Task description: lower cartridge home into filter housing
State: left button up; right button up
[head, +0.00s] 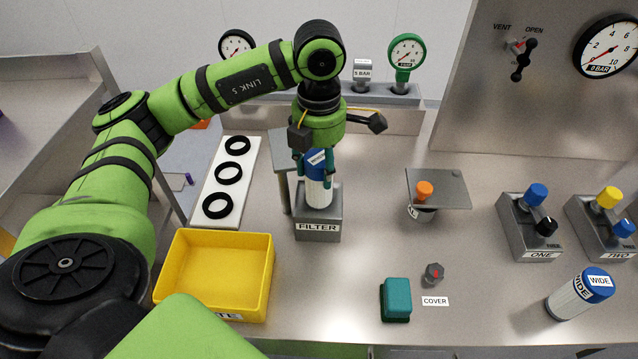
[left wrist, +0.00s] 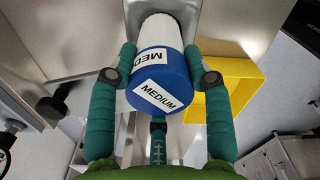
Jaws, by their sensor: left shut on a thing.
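The cartridge (head: 318,194) has a white body and a blue cap labelled MEDIUM. It stands roughly upright over the grey filter housing (head: 317,230), which is marked FILTER. Its lower end is at the top of the housing; how deep it sits inside I cannot tell. My left gripper (head: 313,170) points down and is shut on the cartridge near its blue cap. In the left wrist view the teal fingers (left wrist: 160,62) clasp both sides of the cartridge (left wrist: 161,90), and its cap faces the camera. My right gripper is not in view.
A yellow bin (head: 214,273) stands left of the housing, near a white board with black rings (head: 228,173). A teal block (head: 397,299) lies in front.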

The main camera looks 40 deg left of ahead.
aim_at(319, 188)
pick_arm(q)
jog(key=shift+s+f, duration=0.1)
jog(key=shift+f, duration=0.8)
notch_tip(319, 188, down, 4)
jog(key=shift+r+p, duration=0.1)
jog(key=shift+p, duration=0.65)
jog(key=shift+f, duration=0.2)
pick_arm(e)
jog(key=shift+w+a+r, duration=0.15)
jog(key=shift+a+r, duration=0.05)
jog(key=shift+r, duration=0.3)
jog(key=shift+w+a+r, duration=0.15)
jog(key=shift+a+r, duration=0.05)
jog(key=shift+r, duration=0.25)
pick_arm(q)
jog(key=shift+f, duration=0.1)
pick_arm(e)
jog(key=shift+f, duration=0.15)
pick_arm(q)
jog(key=shift+f+b, duration=0.1)
jog(key=shift+b, duration=0.2)
jog(key=o, duration=1.3)
jog(key=shift+c, duration=0.2)
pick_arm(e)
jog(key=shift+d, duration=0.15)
